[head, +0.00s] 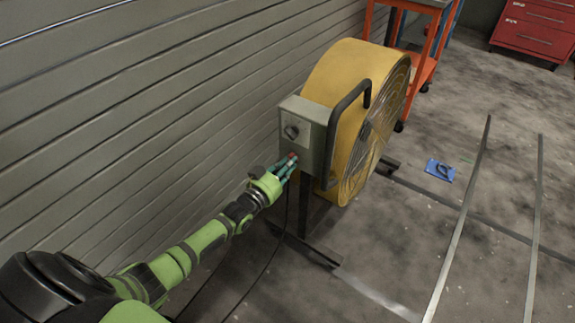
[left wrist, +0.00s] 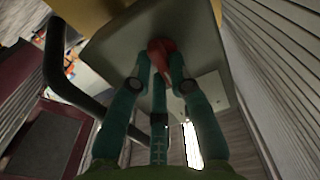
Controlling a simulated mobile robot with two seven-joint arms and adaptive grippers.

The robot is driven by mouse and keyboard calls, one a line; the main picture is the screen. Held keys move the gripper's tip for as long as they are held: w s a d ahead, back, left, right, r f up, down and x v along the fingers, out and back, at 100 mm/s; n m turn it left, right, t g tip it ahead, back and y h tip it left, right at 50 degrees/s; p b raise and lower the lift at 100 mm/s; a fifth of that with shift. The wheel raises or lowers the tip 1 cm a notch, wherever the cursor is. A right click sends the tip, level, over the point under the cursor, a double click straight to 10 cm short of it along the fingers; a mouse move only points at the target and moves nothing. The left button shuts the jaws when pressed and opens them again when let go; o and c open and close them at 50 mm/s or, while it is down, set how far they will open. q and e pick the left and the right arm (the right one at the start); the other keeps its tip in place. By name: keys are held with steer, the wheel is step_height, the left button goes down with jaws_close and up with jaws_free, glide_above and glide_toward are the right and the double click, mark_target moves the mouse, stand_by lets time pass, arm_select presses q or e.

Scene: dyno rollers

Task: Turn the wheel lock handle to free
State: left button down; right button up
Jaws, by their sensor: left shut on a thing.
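A grey control box (head: 311,122) is fixed to the side of a large yellow drum fan (head: 345,75). It has a dark round knob (head: 292,131) on its face and a small red knob (head: 292,156) below that. My left gripper (head: 288,166) reaches the box from the lower left, its teal fingers closed on the red knob. In the left wrist view the fingertips touch the red knob (left wrist: 161,50) and partly hide it. I cannot make out which way the knob is turned, nor a part clearly marked as a wheel lock handle. My right gripper is not in view.
A black bar handle (head: 340,120) curves beside the box. The slatted wall (head: 130,110) runs close along the left. A black cable hangs under the gripper. A blue item (head: 439,171) and metal strips lie on the floor; an orange cart (head: 421,66) stands behind the fan.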

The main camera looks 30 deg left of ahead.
arm_select(q)
steer(key=shift+n, duration=0.4)
steer(key=c, duration=1.2)
jaws_free()
steer(key=shift+o, duration=0.3)
steer(key=s+a, duration=0.1)
steer(key=s, duration=1.1)
steer(key=shift+a, duration=0.35)
